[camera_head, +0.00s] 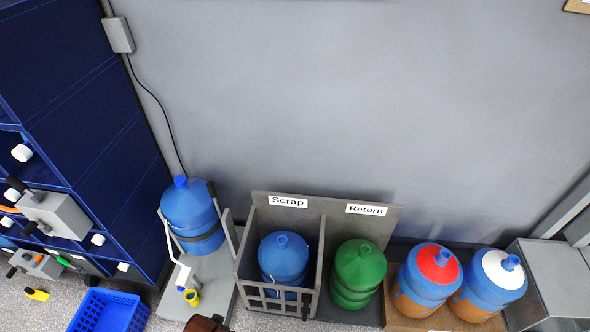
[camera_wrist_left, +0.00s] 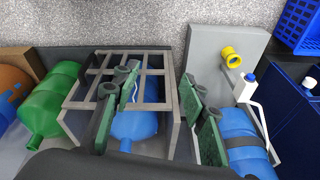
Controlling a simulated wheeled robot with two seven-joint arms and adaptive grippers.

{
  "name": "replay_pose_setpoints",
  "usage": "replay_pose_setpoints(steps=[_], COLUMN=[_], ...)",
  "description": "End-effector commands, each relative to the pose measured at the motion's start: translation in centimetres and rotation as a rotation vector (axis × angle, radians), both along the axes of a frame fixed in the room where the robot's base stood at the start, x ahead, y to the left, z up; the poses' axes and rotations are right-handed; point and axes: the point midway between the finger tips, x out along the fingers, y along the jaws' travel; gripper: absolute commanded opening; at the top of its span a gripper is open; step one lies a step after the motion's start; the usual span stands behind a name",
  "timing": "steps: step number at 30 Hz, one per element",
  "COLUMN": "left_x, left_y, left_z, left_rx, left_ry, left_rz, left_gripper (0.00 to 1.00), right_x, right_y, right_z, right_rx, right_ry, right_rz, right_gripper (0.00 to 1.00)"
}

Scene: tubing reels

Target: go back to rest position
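My left gripper (camera_wrist_left: 160,105) shows in the left wrist view, with its green-padded fingers wide apart and nothing between them. A blue jug (camera_wrist_left: 135,128) in a barred grey bay (camera_wrist_left: 157,62) lies beyond the fingers, and I cannot tell how far. Neither gripper can be made out in the head view, and my right gripper is in no view.
In the head view, the Scrap bay (camera_head: 246,253) holds a blue jug (camera_head: 283,255). A green jug (camera_head: 360,268) stands under the Return sign (camera_head: 366,209). Another blue jug (camera_head: 190,213) stands left. Red-topped (camera_head: 432,268) and white-topped (camera_head: 497,278) jugs stand right. A blue crate (camera_head: 107,312) is on the floor.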

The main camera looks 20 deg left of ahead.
Motion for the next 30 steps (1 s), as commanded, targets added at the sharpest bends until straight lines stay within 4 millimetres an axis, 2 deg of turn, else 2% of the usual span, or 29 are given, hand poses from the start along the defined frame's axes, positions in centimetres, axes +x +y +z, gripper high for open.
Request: replay_pose_setpoints(steps=[5, 8, 12, 14, 18, 21, 24, 27, 30], left_x=[-0.3, -1.2, -3.7, -5.1, -9.5, -13.2, -16.9, -20.2, -22.4], left_y=[-0.3, -0.6, -0.9, -1.1, -1.4, -1.5, -1.4, -1.3, -1.2], left_z=[-6.3, -11.3, -18.7, -21.7, -27.7, -31.3, -34.0, -35.6, -36.5], left_rx=[-0.007, -0.012, -0.019, -0.021, -0.026, -0.028, -0.03, -0.031, -0.031], left_ry=[0.029, 0.049, 0.08, 0.093, 0.123, 0.146, 0.165, 0.18, 0.189], left_rz=[-0.01, -0.018, -0.032, -0.039, -0.055, -0.067, -0.077, -0.086, -0.092], left_gripper=[0.4, 0.4, 0.4, 0.4, 0.4, 0.4, 0.4, 0.4, 0.4], right_x=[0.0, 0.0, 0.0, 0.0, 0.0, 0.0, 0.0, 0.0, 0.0], right_y=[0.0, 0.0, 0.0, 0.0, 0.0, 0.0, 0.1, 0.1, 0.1], right_z=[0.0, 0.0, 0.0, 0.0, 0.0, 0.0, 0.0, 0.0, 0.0], right_rx=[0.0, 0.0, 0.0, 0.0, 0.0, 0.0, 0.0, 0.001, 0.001], right_ry=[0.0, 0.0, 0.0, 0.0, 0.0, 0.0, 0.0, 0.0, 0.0], right_rz=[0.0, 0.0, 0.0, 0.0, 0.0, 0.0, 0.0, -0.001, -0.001], right_gripper=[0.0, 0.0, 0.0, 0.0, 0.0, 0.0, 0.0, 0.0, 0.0])
